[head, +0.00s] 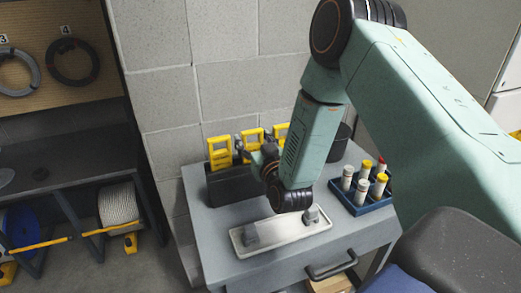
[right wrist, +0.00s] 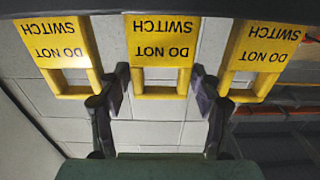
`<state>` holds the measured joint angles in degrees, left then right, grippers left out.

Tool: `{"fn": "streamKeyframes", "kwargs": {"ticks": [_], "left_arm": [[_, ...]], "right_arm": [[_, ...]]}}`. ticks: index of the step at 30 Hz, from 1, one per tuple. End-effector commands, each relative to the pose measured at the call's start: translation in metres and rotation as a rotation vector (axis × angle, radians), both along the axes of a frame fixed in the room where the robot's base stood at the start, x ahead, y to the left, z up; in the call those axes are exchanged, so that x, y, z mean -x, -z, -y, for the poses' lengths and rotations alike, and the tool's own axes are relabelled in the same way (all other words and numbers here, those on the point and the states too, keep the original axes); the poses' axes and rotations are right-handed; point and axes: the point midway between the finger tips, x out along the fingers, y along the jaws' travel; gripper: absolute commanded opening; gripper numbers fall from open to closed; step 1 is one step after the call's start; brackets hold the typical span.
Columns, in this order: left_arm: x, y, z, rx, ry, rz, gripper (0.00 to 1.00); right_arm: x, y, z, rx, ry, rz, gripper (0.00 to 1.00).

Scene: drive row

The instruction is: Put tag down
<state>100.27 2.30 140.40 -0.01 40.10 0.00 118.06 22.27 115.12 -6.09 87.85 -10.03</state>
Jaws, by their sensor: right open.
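Three yellow tags stand in a row in a dark holder (head: 232,187) on the grey cart: a left one (head: 219,153), a middle one (head: 251,139) and a right one (head: 280,131). My right gripper (head: 263,157) is at the holder, in front of the tags. In the right wrist view the tags read "DO NOT SWITCH" upside down. There the open fingers (right wrist: 161,88) stand apart, on either side of the middle tag (right wrist: 161,50). I cannot tell whether they touch it. The arm hides part of the holder. My left gripper is not in view.
A pale tray (head: 282,234) with two grey pieces lies at the cart's front. A blue rack (head: 349,204) with several capped tubes is at right, a dark round bin (head: 340,140) behind. A block wall (head: 228,92) stands close behind; a workbench (head: 70,165) is at left.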

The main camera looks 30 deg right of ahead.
Motion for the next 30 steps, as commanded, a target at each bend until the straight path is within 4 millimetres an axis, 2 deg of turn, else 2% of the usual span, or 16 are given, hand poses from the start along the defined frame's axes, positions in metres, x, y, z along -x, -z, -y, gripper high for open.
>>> {"fn": "streamKeyframes", "kwargs": {"ticks": [9, 15, 21, 30], "left_arm": [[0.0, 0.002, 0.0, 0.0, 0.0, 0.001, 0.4], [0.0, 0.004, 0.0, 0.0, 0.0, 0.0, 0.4], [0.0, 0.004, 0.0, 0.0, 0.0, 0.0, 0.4], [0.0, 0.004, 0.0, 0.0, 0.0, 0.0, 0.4]], "right_arm": [[0.061, 0.002, -0.014, -0.003, 0.001, -0.005, 0.64], [0.094, 0.002, -0.022, -0.001, 0.0, -0.006, 0.64], [0.11, 0.001, -0.026, 0.0, 0.0, -0.002, 0.64], [0.112, 0.001, -0.027, 0.001, 0.0, -0.001, 0.64]]}}
